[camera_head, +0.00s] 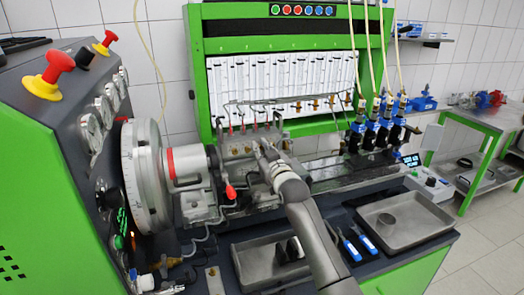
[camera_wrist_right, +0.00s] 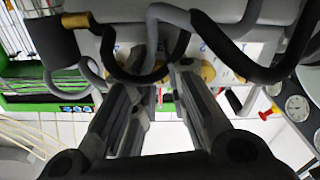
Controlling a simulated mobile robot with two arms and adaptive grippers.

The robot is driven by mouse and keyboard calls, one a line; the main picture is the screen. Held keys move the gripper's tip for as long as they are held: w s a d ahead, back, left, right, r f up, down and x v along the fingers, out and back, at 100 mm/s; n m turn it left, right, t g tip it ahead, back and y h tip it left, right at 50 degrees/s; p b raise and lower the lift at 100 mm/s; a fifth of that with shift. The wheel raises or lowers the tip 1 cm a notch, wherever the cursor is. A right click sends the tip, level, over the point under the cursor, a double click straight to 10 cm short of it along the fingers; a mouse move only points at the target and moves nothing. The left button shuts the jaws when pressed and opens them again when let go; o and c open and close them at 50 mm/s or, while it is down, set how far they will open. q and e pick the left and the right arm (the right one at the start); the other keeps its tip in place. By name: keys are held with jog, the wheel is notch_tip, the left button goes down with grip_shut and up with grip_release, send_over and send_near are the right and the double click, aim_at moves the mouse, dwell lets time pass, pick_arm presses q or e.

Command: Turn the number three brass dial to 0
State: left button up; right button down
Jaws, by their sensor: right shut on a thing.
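My right gripper (camera_head: 266,154) reaches in from the lower right to the grey pump block (camera_head: 238,146) at the middle of the test bench. In the wrist view its two fingers (camera_wrist_right: 156,80) reach up to the row of brass dials, shut on a brass dial that they mostly hide. I cannot read that dial's number or setting. Another brass dial (camera_wrist_right: 208,73) shows right beside the right finger, and a brass piece (camera_wrist_right: 75,20) shows at the upper left. My left gripper is not in view.
Grey and black hoses (camera_wrist_right: 150,40) loop close in front of the dials. A large graduated wheel (camera_head: 146,175) stands left of the block, with a red-tipped lever (camera_head: 231,191) near it. Metal trays (camera_head: 405,222) and blue-handled tools (camera_head: 357,243) lie on the bench front.

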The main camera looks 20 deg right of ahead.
jog(key=m+p, duration=0.1)
jog(key=m, duration=0.3)
jog(key=shift+f, duration=0.1)
jog(key=c, duration=1.7)
grip_release()
jog(key=shift+o, duration=0.2)
